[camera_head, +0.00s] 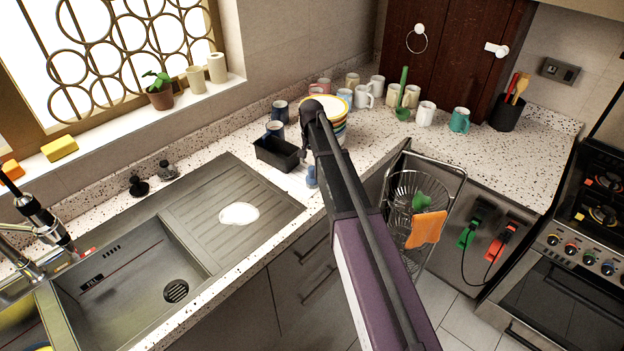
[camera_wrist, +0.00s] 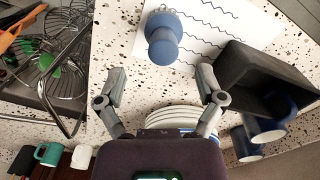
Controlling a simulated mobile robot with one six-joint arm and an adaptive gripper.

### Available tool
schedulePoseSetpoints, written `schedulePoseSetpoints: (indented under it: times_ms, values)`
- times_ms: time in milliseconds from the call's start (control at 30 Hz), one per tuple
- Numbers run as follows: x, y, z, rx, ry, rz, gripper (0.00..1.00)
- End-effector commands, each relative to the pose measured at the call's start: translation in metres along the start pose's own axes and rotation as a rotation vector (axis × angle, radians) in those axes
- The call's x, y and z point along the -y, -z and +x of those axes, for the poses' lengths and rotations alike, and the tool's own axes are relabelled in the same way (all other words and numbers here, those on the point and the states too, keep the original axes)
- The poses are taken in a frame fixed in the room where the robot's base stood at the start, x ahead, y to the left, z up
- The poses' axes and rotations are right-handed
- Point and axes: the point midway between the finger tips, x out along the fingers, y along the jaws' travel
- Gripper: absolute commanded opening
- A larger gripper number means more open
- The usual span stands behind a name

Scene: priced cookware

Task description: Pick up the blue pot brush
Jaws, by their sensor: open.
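The blue pot brush (camera_head: 312,176) stands near the front edge of the counter, partly behind my arm in the head view. In the wrist view the blue brush (camera_wrist: 163,38) shows a rounded knob on a wider base, on or beside a white sheet with wavy dark lines. My gripper (camera_wrist: 160,84) is open and empty, its two fingers spread wide. The brush lies beyond the fingertips, roughly centred between them in the picture, and apart from both. In the head view my arm hides most of the gripper.
A black tray (camera_head: 277,153) stands close to the brush, near the right finger in the wrist view. Stacked bowls (camera_head: 325,108) and several mugs stand behind. A wire basket (camera_head: 405,190) hangs at the counter's front. The sink drainboard (camera_head: 200,215) is left.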

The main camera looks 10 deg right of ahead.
Motion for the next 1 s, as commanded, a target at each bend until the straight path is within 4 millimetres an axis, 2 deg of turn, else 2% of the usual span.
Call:
schedulePoseSetpoints:
  times_ms: [700, 1000]
  values:
    - [0.003, 0.003, 0.046, 0.0, 0.0, 0.001, 0.88]
    - [0.003, 0.004, 0.052, 0.0, 0.0, 0.001, 0.88]
